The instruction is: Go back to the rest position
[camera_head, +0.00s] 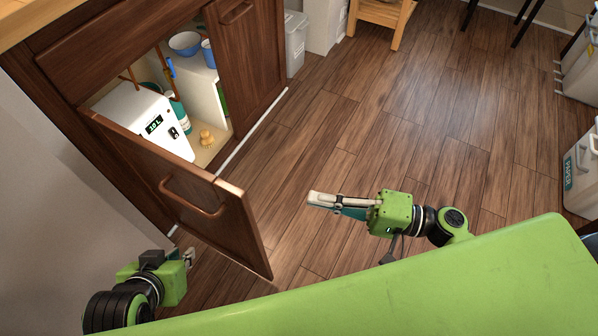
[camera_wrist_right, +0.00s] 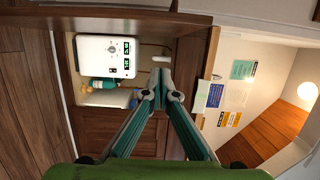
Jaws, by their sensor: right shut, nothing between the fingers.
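My right gripper (camera_head: 316,199) is held over the open floor in the middle of the head view, pointing left toward the cabinet. Its fingers are shut and empty. In the right wrist view the closed fingertips (camera_wrist_right: 161,90) meet in front of the cabinet. My left gripper (camera_head: 188,257) is at the lower left of the head view, low beside the open cabinet door. Its fingers are mostly hidden, so I cannot tell if they are open.
An open wooden cabinet door (camera_head: 190,195) stands between my two grippers. Inside the cabinet is a white box with a display (camera_head: 140,118), a bottle (camera_head: 180,115) and a brush (camera_head: 207,138). Bins (camera_head: 582,175) stand at the right. The wooden floor (camera_head: 400,125) is clear.

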